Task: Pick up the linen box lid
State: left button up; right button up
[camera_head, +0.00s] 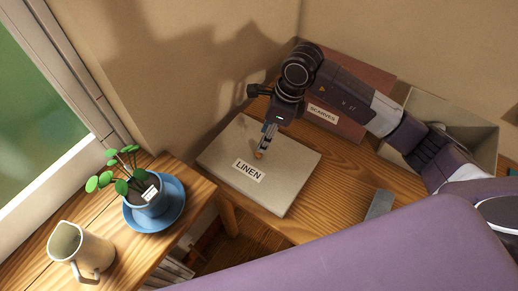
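The linen box lid (290,168) is a flat, pale grey-beige square with a white "LINEN" label (249,170) near its front. A small orange knob (259,155) shows near its middle. My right gripper (264,148) points down with its fingertips right at the knob. The fingers look close together and partly hide the knob, so I cannot tell whether they grip it. The lid looks level, and the box under it is hidden from this angle. My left gripper is not in view.
A reddish-brown box labelled "SCARVES" (322,113) stands behind my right arm. An open beige bin (470,130) is at the right. On the left wooden surface (50,258) are a potted plant (148,197) on a blue saucer (178,205) and a cream pitcher (84,252). A small grey block (380,204) lies right of the lid.

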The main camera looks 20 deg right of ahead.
aim_at(259, 157)
jog(key=shift+s+a+f+p, duration=0.4)
jog(key=shift+f, duration=0.2)
jog(key=shift+p+x, duration=0.8)
jog(key=shift+x, duration=0.4)
jog(key=shift+d+x, duration=0.25)
jog(key=shift+x, duration=0.9)
jog(key=shift+f, duration=0.2)
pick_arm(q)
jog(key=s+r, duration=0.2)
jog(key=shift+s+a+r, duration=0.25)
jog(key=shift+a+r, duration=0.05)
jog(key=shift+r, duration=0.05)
pick_arm(e)
jog(key=shift+r, duration=0.1)
grip_shut()
